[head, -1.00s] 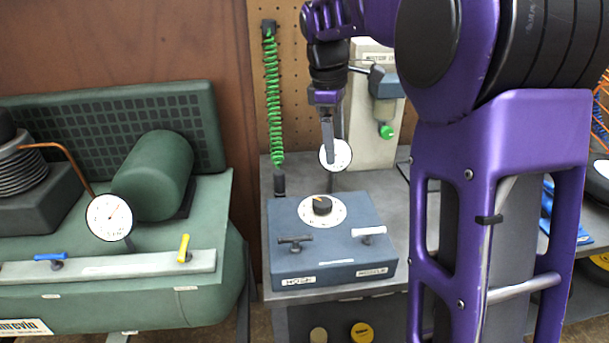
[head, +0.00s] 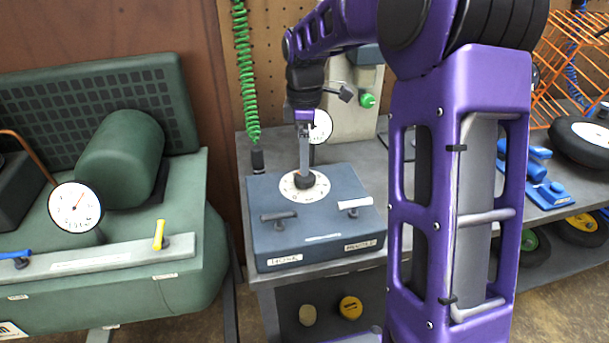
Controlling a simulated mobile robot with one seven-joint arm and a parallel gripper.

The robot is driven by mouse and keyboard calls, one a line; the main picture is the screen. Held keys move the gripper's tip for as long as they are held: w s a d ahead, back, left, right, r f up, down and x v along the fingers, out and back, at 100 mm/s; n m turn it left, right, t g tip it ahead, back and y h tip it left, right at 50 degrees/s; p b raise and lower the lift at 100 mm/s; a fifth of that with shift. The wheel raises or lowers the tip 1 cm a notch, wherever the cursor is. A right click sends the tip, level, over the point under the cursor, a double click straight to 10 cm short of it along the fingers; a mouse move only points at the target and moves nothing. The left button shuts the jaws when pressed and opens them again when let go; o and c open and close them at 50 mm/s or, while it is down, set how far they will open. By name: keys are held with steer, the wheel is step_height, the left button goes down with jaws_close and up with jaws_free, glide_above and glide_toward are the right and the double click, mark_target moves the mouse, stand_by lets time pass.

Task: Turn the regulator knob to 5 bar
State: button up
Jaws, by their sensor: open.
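The regulator knob (head: 305,181) is a small black knob on a round white dial (head: 290,191) on top of the blue-grey control box (head: 335,232). My gripper (head: 304,172) points straight down over the knob, with its finger ends at the knob's top. The jaws are open; from this side I cannot tell whether they touch the knob. They hide the knob's upper part and its pointer. A white round gauge (head: 321,126) stands behind the box, partly hidden by my gripper.
The box has a dark lever (head: 279,217) and a white lever (head: 355,204) in front of the dial. A green compressor (head: 180,260) with a gauge (head: 75,208) stands at left. A green coiled hose (head: 243,75) hangs behind. Blue tools (head: 545,190) lie at right.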

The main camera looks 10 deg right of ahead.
mark_target(305, 180)
step_height(305, 180, down, 5)
steer(key=shift+f+b, duration=0.2)
steer(key=shift+b, duration=0.2)
steer(key=c, duration=1.3)
